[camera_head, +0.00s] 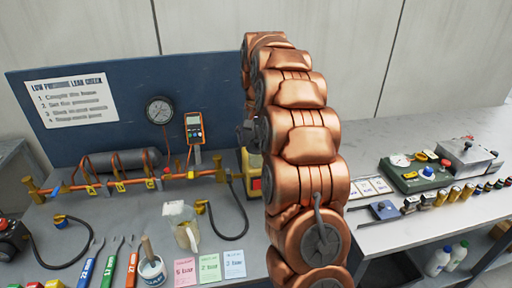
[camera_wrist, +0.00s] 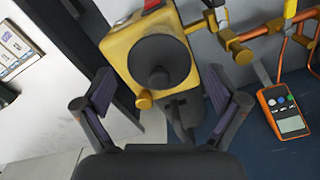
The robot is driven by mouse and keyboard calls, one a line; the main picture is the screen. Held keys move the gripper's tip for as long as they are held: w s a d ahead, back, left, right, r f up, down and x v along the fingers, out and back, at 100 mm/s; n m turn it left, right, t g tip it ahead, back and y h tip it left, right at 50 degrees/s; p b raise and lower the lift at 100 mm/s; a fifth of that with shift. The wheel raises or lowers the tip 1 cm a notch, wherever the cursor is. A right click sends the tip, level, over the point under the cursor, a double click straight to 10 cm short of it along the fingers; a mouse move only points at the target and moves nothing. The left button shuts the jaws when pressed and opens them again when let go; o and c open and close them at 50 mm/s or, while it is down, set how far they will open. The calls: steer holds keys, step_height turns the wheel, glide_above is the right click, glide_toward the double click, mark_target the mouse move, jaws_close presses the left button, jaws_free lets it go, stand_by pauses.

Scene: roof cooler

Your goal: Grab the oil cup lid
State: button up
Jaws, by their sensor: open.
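A yellow boxy unit (camera_wrist: 120,48) fills the upper middle of the wrist view. I cannot tell for sure whether this black cap is the oil cup lid. My gripper (camera_wrist: 158,78) is open, its two fingers apart to the left and right of the cap, with nothing seen held between them.
An orange meter (camera_wrist: 282,110) lies right of the unit in the wrist view; it hangs on the blue board (camera_head: 110,85) in the head view (camera_head: 193,128). Orange pipework (camera_head: 130,180), a jug (camera_head: 184,228) and several tools stand left; a green case (camera_head: 415,172) stands right.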

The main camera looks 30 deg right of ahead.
steer(key=shift+s+f, duration=0.1)
jaws_close()
stand_by(0.5)
